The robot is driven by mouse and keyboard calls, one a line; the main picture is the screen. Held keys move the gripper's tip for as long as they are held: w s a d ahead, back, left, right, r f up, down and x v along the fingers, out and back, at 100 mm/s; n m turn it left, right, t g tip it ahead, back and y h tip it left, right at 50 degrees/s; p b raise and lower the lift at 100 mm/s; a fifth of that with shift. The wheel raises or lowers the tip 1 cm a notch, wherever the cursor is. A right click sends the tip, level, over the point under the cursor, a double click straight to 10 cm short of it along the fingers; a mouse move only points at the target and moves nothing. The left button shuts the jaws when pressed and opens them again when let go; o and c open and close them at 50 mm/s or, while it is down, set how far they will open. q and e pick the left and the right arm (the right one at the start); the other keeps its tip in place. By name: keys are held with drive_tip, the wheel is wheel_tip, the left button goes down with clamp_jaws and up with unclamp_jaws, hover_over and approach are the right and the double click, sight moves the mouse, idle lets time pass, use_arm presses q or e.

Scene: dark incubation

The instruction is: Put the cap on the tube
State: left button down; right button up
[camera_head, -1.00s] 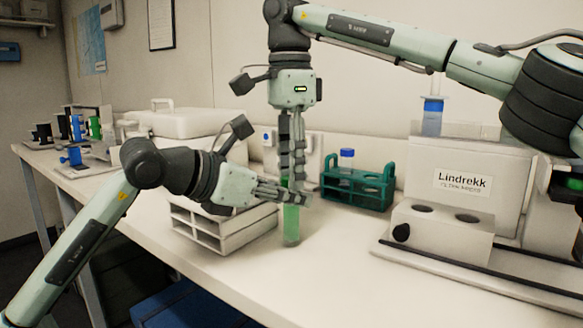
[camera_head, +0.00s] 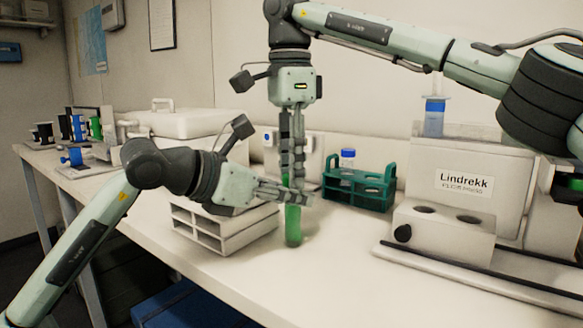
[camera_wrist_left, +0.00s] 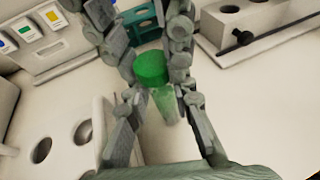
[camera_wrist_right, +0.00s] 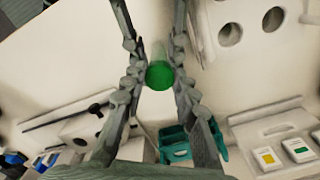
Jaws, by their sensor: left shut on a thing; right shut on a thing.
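The tube (camera_head: 292,226) is clear with green contents and stands upright above the bench. My left gripper (camera_head: 297,197) is shut on its upper part from the left. The tube also shows in the left wrist view (camera_wrist_left: 167,108). My right gripper (camera_head: 291,174) points straight down over the tube and is shut on the green cap (camera_wrist_right: 159,75). In the left wrist view the cap (camera_wrist_left: 151,67) sits right at the tube's top, between the fingers. I cannot tell whether it is seated on the tube's mouth. In the head view, fingers mostly hide the cap.
A white rack (camera_head: 230,236) stands just left of the tube. A teal rack (camera_head: 357,186) with a blue-capped tube (camera_head: 347,158) is behind, to the right. A white Lindrekk machine (camera_head: 455,190) takes the right side. The bench front is clear.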

use_arm(q)
drive_tip(key=shift+s+r, duration=0.1)
use_arm(e)
drive_tip(key=shift+w+a+r+g, duration=0.1)
drive_tip(key=shift+a+g, duration=0.05)
drive_tip(key=shift+g, duration=0.15)
use_arm(q)
drive_tip(key=shift+f, duration=0.2)
use_arm(e)
drive_tip(key=shift+r, duration=0.1)
use_arm(q)
drive_tip(key=shift+r, duration=0.15)
use_arm(e)
drive_tip(key=shift+s+d+f, duration=0.2)
drive_tip(key=shift+f, duration=0.6)
drive_tip(key=o, duration=0.6)
use_arm(q)
drive_tip(key=shift+a+r, duration=0.1)
use_arm(e)
drive_tip(key=shift+w+r, duration=0.1)
drive_tip(key=shift+r, duration=0.05)
drive_tip(key=shift+r, duration=0.35)
use_arm(q)
drive_tip(key=shift+f, duration=0.2)
use_arm(e)
drive_tip(key=shift+a+r, duration=0.15)
drive_tip(key=shift+r, duration=1.55)
